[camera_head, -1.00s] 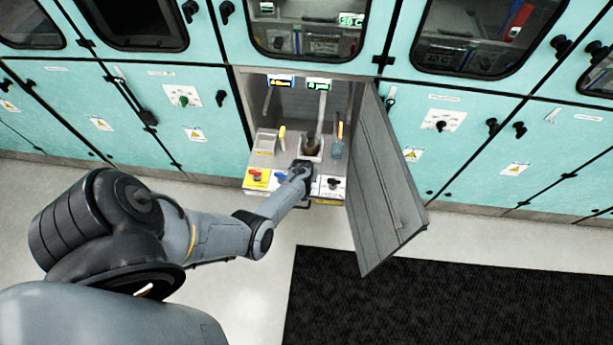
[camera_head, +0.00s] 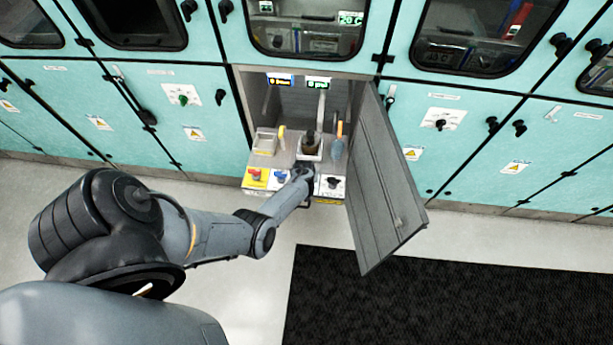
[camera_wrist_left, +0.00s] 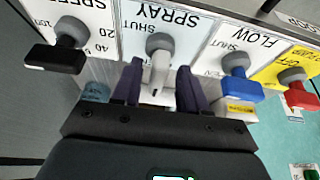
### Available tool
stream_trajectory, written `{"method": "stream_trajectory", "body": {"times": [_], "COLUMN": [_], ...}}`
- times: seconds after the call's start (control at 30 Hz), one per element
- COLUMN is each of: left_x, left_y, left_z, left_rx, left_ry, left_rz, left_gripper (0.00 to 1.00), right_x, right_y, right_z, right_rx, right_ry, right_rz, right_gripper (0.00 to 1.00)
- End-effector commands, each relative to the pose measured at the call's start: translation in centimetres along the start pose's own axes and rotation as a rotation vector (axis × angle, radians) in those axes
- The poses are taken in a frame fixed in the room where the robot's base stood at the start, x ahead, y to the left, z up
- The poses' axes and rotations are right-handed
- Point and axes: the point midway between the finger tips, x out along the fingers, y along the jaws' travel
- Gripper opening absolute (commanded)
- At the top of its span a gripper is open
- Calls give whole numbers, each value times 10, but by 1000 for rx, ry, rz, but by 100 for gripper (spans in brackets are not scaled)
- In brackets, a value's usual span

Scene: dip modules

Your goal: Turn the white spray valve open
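The white spray valve (camera_wrist_left: 160,68) is a white lever on a grey round knob, under the label SPRAY, which appears upside down in the left wrist view. Its lever points toward my left gripper (camera_wrist_left: 158,75). The two dark fingers are open, one on each side of the lever, with a visible gap on both sides. In the head view my left gripper (camera_head: 303,172) is at the front panel and hides the white valve. My right gripper is not in view.
Close beside the white valve are a black valve (camera_wrist_left: 58,56), a blue valve (camera_wrist_left: 238,78) and a red valve (camera_wrist_left: 292,88). Behind the panel a dark container (camera_head: 309,143) stands in the recess. An open grey door (camera_head: 385,190) is to the right.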

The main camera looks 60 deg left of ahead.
Motion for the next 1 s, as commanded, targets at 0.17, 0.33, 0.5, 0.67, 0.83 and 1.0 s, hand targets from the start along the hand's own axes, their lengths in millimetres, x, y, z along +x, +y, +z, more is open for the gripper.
{"method": "stream_trajectory", "body": {"times": [0.17, 0.33, 0.5, 0.67, 0.83, 1.0], "left_x": [-2, -6, -24, -48, -74, -95], "left_y": [1, 1, 1, 1, 1, 1], "left_z": [-3, -4, -4, -4, -4, -3], "left_rx": [0, 1, 1, 1, 2, 1], "left_ry": [5, 5, 6, 7, 6, 4], "left_rz": [2, 2, 2, 2, 2, 2], "left_gripper": [43, 43, 43, 43, 43, 43], "right_x": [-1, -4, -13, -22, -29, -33], "right_y": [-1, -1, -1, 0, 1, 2], "right_z": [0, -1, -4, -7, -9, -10], "right_rx": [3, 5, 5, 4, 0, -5], "right_ry": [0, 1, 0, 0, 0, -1], "right_rz": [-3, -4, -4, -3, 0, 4], "right_gripper": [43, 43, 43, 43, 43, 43]}}
